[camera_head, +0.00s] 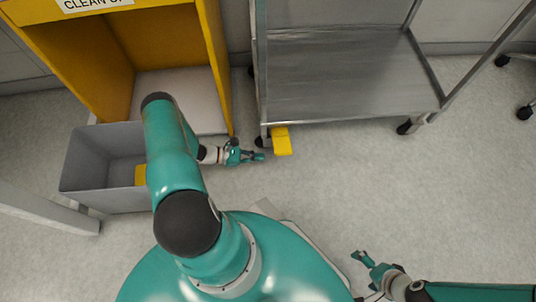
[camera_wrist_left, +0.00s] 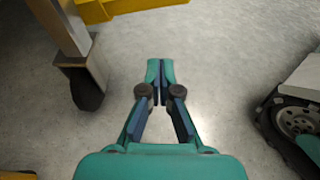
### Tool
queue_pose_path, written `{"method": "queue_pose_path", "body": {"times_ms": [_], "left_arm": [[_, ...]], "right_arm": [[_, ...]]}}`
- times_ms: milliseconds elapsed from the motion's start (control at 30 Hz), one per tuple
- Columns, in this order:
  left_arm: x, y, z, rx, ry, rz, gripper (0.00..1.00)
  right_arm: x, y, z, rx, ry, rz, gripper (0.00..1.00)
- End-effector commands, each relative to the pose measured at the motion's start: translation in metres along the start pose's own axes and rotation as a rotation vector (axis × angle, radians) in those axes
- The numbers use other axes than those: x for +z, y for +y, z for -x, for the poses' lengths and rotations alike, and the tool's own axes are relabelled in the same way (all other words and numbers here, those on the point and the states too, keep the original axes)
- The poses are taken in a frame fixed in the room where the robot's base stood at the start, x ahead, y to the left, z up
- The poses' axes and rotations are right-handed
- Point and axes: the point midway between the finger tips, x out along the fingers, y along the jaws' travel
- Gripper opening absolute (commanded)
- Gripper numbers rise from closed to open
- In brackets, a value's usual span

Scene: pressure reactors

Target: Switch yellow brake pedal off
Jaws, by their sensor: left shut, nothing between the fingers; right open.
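The yellow brake pedal (camera_head: 282,141) sticks out low at the front left corner of the metal cart (camera_head: 350,118). A yellow part at the top edge of the left wrist view (camera_wrist_left: 125,8) appears to be the same pedal. My left gripper (camera_head: 262,156) is shut and empty, just left of the pedal and slightly nearer to me. In the left wrist view its closed fingertips (camera_wrist_left: 160,72) point toward the yellow part, with floor showing between. My right gripper (camera_head: 360,257) is open and empty at the lower right, far from the pedal.
A caster wheel (camera_wrist_left: 88,88) stands left of my left gripper in the wrist view. A yellow cabinet (camera_head: 217,60) and a grey bin (camera_head: 105,200) with a yellow item inside stand left. My track is at the wrist view's right. Floor right of the pedal is clear.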

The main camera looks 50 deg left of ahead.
Motion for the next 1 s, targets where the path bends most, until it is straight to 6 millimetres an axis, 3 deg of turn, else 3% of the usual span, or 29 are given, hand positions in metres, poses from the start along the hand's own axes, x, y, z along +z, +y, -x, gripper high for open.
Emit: {"method": "queue_pose_path", "body": {"times_ms": [100,300,1000], "left_arm": [[0.002,0.002,0.026,0.001,0.001,0.0,0.0],[0.001,0.003,0.049,-0.004,0.0,-0.001,0.0],[0.004,0.003,0.055,-0.009,0.0,-0.001,0.0]], "right_arm": [[0.001,-0.003,0.008,0.0,-0.001,0.0,0.95],[0.001,-0.004,0.011,0.0,-0.001,0.0,0.95],[0.001,-0.005,0.015,0.0,-0.002,-0.001,0.95]]}}
